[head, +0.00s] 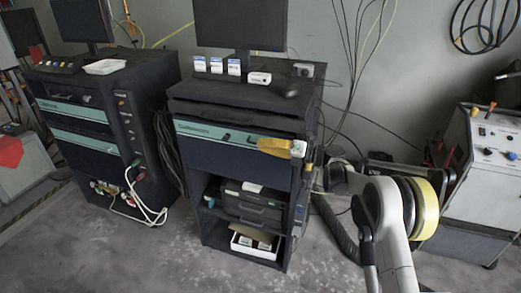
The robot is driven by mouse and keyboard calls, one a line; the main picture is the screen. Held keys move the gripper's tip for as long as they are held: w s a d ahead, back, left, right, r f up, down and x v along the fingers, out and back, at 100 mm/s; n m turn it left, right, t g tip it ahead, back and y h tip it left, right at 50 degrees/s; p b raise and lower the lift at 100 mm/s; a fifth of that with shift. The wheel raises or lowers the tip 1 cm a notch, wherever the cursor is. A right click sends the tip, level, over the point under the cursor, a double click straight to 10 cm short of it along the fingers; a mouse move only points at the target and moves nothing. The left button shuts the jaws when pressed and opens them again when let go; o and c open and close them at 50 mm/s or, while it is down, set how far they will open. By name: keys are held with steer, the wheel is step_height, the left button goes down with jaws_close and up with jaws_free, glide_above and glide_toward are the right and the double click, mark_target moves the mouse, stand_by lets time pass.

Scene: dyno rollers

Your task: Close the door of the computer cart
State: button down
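The dark computer cart (294,112) stands in the middle of the head view. Its front carries a dark panel with a teal stripe (219,132). Below that panel the front is open and shows a black printer-like device (252,205) on a shelf and a white box (256,243) at the bottom. I cannot tell whether the teal-striped panel is the door or how the door hangs. A yellow and white item (276,147) is at the panel's right corner; it is unclear what it is. My pale arm shows at the lower right, right of the cart. I cannot make out my gripper.
A similar cart (79,126) stands to the left, with cables at its front. A grey equipment cabinet (487,160) stands at the right. Hoses and cables hang on the wall and lie right of the middle cart. The floor in front is clear.

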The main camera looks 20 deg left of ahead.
steer(key=shift+w, duration=0.1)
stand_by(0.3)
steer(key=c, duration=1.5)
jaws_free()
steer(key=shift+c, duration=0.2)
steer(key=s+d, duration=0.1)
steer(key=d, duration=1.1)
steer(key=shift+r, duration=0.1)
